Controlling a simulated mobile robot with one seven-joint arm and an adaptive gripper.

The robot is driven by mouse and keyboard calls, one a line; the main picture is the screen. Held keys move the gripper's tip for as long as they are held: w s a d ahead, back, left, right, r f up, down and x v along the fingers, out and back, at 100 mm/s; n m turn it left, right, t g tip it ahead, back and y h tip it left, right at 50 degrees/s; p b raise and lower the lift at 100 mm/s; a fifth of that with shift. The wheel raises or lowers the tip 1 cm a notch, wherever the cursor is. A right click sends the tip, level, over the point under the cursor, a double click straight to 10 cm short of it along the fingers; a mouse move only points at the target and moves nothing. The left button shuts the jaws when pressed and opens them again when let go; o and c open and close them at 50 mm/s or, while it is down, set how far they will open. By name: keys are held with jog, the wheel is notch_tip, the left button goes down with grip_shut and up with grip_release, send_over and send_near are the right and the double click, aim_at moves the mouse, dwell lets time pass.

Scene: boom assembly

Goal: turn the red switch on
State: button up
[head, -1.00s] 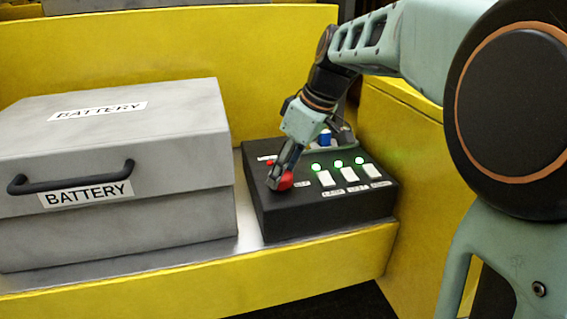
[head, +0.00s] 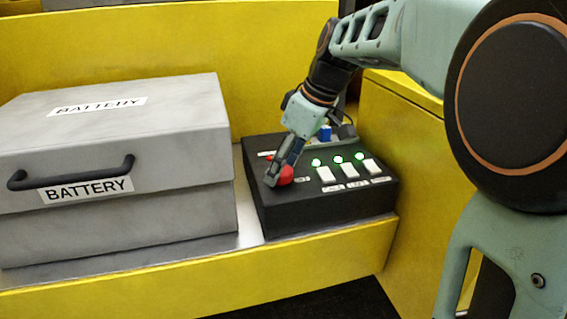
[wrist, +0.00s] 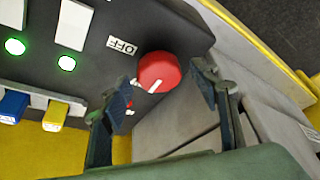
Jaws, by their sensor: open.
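The red switch is a round knob (wrist: 160,71) with a white line, on the top of a black control box (head: 325,212). The knob shows in the head view too (head: 286,175), partly behind the fingers. In the wrist view its white line points to the lower left, and an OFF label (wrist: 122,46) is at its upper left. My gripper (wrist: 164,80) is open, with one finger on each side of the knob. I cannot tell whether either finger touches it. In the head view my gripper (head: 274,179) reaches down to the knob from above.
Several white switches (head: 350,171) with green lights sit right of the knob. A small red spot (wrist: 130,112) is partly behind a finger. A grey battery case (head: 115,230) stands left of the box. Yellow walls (head: 260,70) enclose the back and right.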

jog(key=v, duration=1.2)
jog(key=shift+d+f, duration=0.1)
